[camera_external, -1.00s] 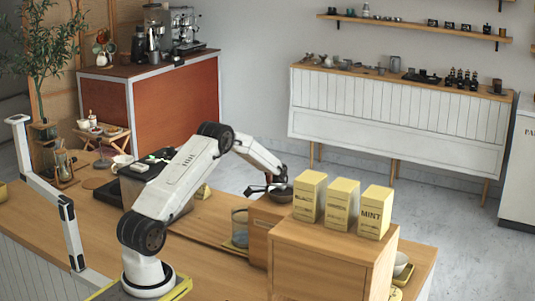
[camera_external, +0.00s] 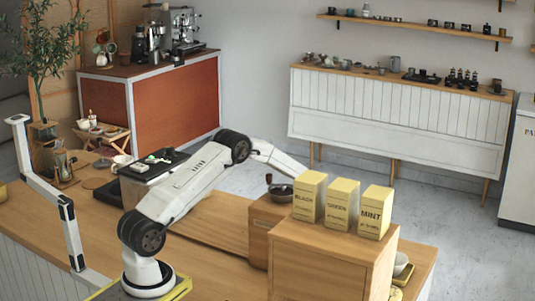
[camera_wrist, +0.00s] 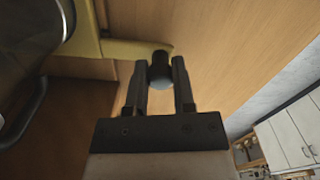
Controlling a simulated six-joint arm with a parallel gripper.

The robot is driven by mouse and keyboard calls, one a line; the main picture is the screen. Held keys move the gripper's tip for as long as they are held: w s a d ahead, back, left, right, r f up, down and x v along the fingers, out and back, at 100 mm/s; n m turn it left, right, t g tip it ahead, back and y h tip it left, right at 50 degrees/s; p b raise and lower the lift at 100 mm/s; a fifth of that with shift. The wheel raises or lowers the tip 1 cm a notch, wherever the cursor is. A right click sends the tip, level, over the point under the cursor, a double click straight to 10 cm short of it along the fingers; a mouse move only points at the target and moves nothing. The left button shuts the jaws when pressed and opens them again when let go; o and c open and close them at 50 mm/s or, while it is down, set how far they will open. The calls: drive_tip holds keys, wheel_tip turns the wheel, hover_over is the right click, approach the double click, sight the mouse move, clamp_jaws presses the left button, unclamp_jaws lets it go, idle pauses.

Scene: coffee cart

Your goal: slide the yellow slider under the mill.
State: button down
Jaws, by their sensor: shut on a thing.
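The mill (camera_external: 262,225) is a wooden box with a dark bowl and crank on top, on the wooden counter. In the wrist view a yellow bar (camera_wrist: 125,48), part of the yellow slider, ends at a dark round knob (camera_wrist: 160,68). My gripper (camera_wrist: 160,62) has its two dark fingers on either side of this knob, shut on it. In the external view my gripper and the slider are hidden behind the mill and the tea tins. I cannot tell how far the slider is under the mill.
Yellow tea tins (camera_external: 342,205) stand on a wooden cabinet (camera_external: 325,262) in front of the mill. A large dark curved object (camera_wrist: 28,45) fills the wrist view's upper left, beside the slider. A black machine (camera_external: 155,165) stands left on the counter.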

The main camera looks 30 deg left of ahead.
drive_tip(key=shift+w+d+r, duration=0.1)
drive_tip(key=shift+d, duration=0.9)
drive_tip(key=shift+w+d+r, duration=0.1)
drive_tip(key=shift+d, duration=0.85)
drive_tip(key=shift+c, duration=2.3)
unclamp_jaws()
drive_tip(key=shift+s+f, duration=0.1)
drive_tip(key=shift+a, duration=0.1)
wheel_tip(320, 180, up, 8)
